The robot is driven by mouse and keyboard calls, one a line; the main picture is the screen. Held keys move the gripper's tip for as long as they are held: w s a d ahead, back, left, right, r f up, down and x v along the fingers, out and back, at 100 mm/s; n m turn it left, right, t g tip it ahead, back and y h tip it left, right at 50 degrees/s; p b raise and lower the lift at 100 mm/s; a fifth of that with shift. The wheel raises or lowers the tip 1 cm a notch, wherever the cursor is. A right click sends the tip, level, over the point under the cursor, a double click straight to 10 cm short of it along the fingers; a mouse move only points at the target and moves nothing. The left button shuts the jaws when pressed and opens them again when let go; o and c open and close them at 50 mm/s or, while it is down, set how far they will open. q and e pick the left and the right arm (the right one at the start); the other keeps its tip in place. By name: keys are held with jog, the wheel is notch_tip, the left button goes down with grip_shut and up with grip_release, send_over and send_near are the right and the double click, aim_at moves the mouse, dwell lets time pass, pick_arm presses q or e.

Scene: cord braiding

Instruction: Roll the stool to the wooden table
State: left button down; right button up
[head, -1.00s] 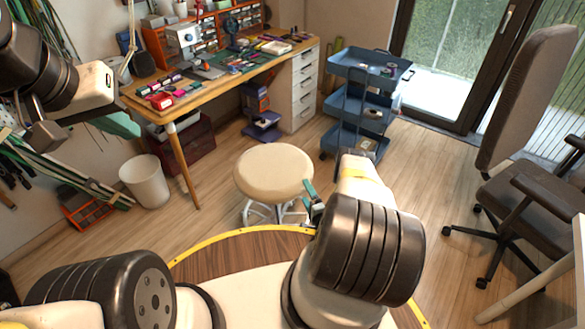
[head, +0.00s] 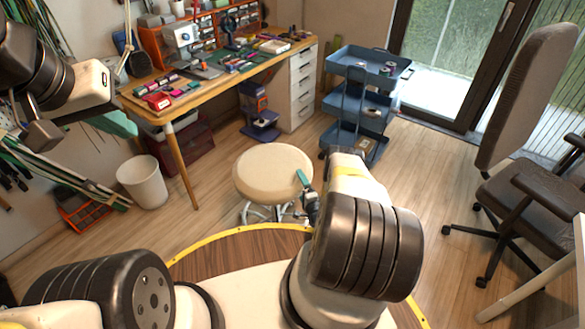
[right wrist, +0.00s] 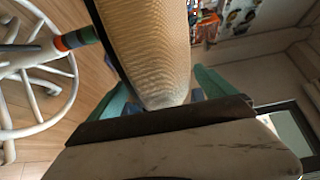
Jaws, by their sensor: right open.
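The stool (head: 270,172) has a round cream seat on a white wheeled base and stands on the wood floor. The wooden table (head: 150,99) is behind it and to the left, with a gap of floor between them. My right gripper (head: 305,186) is at the seat's near right edge. One teal finger shows over the seat top in the head view; the other is hidden. In the right wrist view my right gripper (right wrist: 165,95) is open, with the seat (right wrist: 150,45) between its fingers. My left gripper (head: 118,122) is raised at the left, its jaws unclear.
A white bin (head: 143,182) stands left of the table's front leg. A blue cart (head: 355,105) is behind the stool to the right. An office chair (head: 530,175) stands at the right. Floor between stool and table is clear.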

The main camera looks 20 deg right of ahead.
jog(key=shift+w+a, duration=0.1)
jog(key=shift+w, duration=1.05)
grip_shut()
jog(key=shift+a, duration=0.1)
